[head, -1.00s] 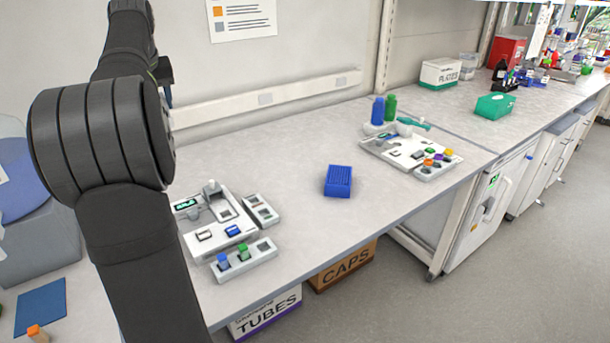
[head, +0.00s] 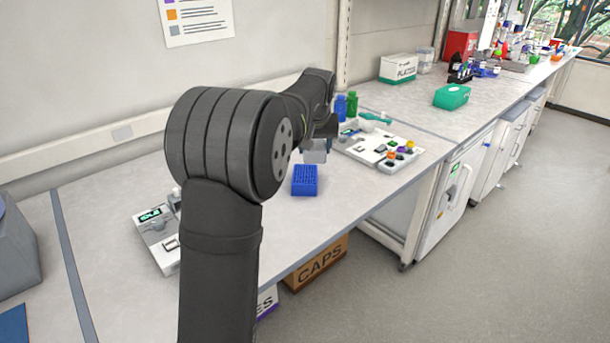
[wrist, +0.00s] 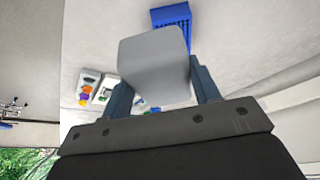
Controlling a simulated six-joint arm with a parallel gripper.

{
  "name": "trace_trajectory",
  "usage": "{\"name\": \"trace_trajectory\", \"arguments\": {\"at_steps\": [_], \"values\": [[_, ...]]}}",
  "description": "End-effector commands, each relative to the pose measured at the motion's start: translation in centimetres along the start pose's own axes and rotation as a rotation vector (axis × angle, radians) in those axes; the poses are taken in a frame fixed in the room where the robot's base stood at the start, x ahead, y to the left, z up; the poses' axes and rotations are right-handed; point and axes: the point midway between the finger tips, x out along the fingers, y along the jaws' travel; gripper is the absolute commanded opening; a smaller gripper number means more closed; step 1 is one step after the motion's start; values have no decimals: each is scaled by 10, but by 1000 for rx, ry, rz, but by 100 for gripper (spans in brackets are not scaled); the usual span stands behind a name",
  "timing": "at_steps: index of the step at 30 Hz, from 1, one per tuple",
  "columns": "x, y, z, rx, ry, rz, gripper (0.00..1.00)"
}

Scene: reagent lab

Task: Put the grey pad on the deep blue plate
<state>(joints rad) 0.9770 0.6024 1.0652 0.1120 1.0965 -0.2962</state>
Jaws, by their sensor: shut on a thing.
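The grey pad (wrist: 153,62) is between the two dark fingers of my gripper (wrist: 163,85), which is shut on it. In the head view the pad (head: 316,153) hangs above the bench, just behind and slightly right of the deep blue plate. The deep blue plate (head: 305,181) is a blue block with a grid of wells on top and sits on the bench. It also shows in the wrist view (wrist: 171,14), partly hidden behind the pad. The pad and plate look apart; the exact height gap is hard to tell.
A white instrument station (head: 372,150) with coloured caps stands right of the plate, with blue (head: 340,107) and green bottles behind. Another white device (head: 155,228) is at left, partly hidden by my arm. A green box (head: 451,96) is farther back. Bench around the plate's front is clear.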

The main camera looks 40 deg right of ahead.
Motion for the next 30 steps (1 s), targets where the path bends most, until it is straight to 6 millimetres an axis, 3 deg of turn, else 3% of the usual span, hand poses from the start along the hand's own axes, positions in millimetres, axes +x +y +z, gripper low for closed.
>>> {"name": "trace_trajectory", "arguments": {"at_steps": [1,3,6,9,24,30], "values": [[3,19,6,23,0,9,34],[7,37,12,43,0,18,34],[10,54,19,60,1,26,34],[16,58,20,67,-1,28,34],[95,-18,-16,66,-1,28,34],[106,-28,-21,68,1,29,34]]}}
